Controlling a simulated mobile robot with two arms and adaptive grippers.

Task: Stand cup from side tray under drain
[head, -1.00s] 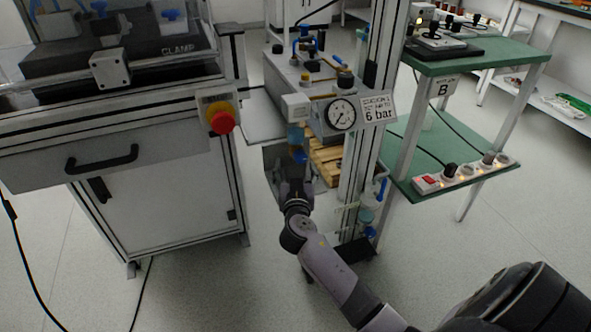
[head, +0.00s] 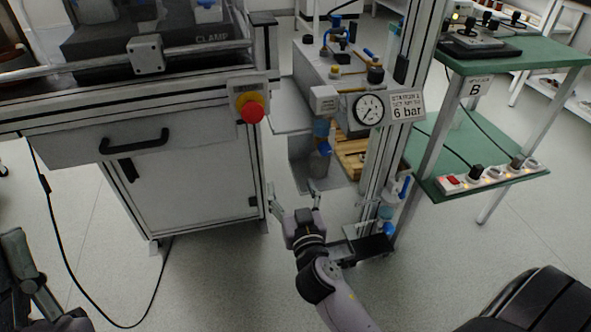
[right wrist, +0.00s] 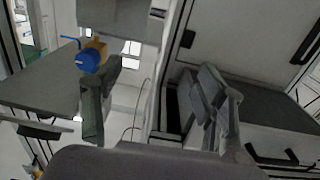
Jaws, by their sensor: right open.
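The filter unit with its blue-tinted bowl (head: 321,129) hangs beside the pressure gauge in the head view. A blue part (head: 325,148), seemingly its drain end, is below, over a grey shelf (head: 327,181). A pale, partly clear cup-like item (head: 385,212) is low beside the post; I cannot tell surely that it is the cup or which surface is the side tray. My right gripper (head: 296,196) is open and empty, below and in front of the shelf. Its spread fingers (right wrist: 155,105) also show in the right wrist view. My left gripper (head: 32,282) is partly visible at lower left, jaw state unclear.
The bench cabinet (head: 195,185) with a red stop button (head: 252,111) stands close to the left of my right gripper. The upright metal post (head: 384,150) is to its right. A green shelf (head: 480,185) holds a power strip.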

